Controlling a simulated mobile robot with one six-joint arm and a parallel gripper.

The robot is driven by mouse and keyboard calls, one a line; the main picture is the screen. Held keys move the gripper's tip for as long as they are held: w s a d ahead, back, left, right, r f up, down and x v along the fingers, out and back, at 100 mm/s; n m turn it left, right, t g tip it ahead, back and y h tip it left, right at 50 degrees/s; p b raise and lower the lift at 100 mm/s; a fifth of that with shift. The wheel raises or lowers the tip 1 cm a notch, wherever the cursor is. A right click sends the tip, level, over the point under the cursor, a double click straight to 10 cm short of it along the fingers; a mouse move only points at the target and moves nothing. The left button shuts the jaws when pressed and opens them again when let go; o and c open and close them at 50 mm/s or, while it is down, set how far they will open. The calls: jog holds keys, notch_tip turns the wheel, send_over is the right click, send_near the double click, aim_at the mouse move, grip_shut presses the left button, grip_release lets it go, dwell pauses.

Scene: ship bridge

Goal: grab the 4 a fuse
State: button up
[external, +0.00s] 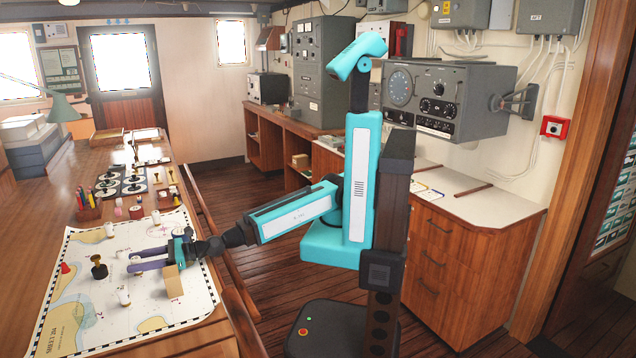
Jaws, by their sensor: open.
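Several small white cylinders that look like fuses stand on the chart (75,310). One white cylinder (124,297) is just in front of my gripper, another white cylinder (110,229) is toward the back, and a third white cylinder (156,216) is near the chart's back edge. Their markings are too small to read, so I cannot tell which is the 4 A fuse. My gripper (131,261) is open, low over the chart, its purple fingers pointing left. Something white shows by the fingertips; I cannot tell whether it is between them.
A dark knobbed object (98,268) stands left of my fingertips. A pale wooden block (174,283) is close to my gripper's front side. A red piece (65,268) lies at the chart's left. A pencil holder (88,205) and round dials (133,186) are behind.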

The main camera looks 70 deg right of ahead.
jog(key=shift+p+x, duration=0.55)
jog(key=shift+x, duration=1.75)
jog(key=c, duration=1.1)
